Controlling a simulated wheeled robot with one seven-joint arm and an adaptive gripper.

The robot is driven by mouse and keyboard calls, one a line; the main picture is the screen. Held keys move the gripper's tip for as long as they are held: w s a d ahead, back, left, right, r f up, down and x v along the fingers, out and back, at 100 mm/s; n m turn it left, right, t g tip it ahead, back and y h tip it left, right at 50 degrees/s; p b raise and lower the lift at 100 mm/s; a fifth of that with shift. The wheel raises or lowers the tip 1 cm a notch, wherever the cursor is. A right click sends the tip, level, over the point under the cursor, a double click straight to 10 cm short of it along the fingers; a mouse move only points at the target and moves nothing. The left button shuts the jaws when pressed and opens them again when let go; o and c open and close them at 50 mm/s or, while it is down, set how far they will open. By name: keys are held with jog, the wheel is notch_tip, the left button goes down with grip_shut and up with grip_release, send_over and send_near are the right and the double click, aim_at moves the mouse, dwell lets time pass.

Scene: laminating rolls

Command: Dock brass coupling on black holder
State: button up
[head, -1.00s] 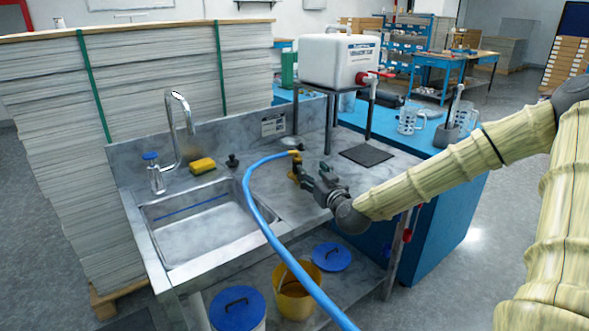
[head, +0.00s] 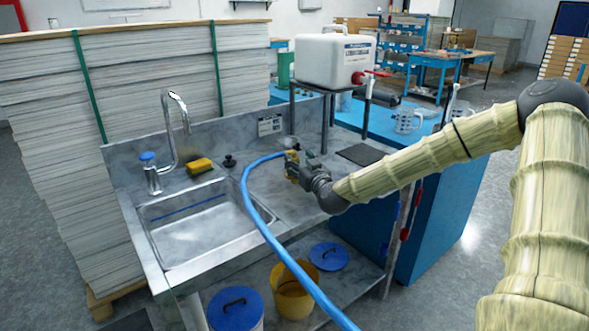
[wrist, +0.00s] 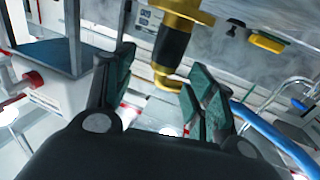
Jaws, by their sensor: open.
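The brass coupling (head: 290,170) sits at the end of the blue hose (head: 252,200), above the back of the steel counter, partly hidden by my gripper (head: 294,165). In the wrist view the coupling (wrist: 185,9) shows brass at the top, a black sleeve below and a bent brass end. My gripper (wrist: 158,72) is open, its green-padded fingers on either side of the coupling's lower part. I cannot tell whether they touch it. A small black fitting (head: 230,161) stands on the counter behind the sink; I cannot tell whether it is the black holder.
The sink (head: 200,222) with its tap (head: 172,125) and a yellow sponge (head: 199,166) lie left. A white tank (head: 335,62) on a dark stand rises behind. A black mat (head: 361,154) lies right. Buckets stand on the shelf below.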

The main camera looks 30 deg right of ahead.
aim_at(295, 154)
jog(key=shift+w+d, duration=0.2)
jog(key=shift+w, duration=1.45)
jog(key=shift+c, duration=0.3)
grip_shut()
jog(key=shift+r, duration=0.1)
jog(key=shift+r, duration=0.45)
notch_tip(295, 154, up, 3)
jog(key=shift+s+f, duration=0.1)
jog(key=s+a+r, duration=0.1)
jog(key=s+a, duration=0.2)
jog(key=s, duration=1.2)
jog(key=shift+s+a+r, duration=0.15)
jog(key=shift+s, duration=0.1)
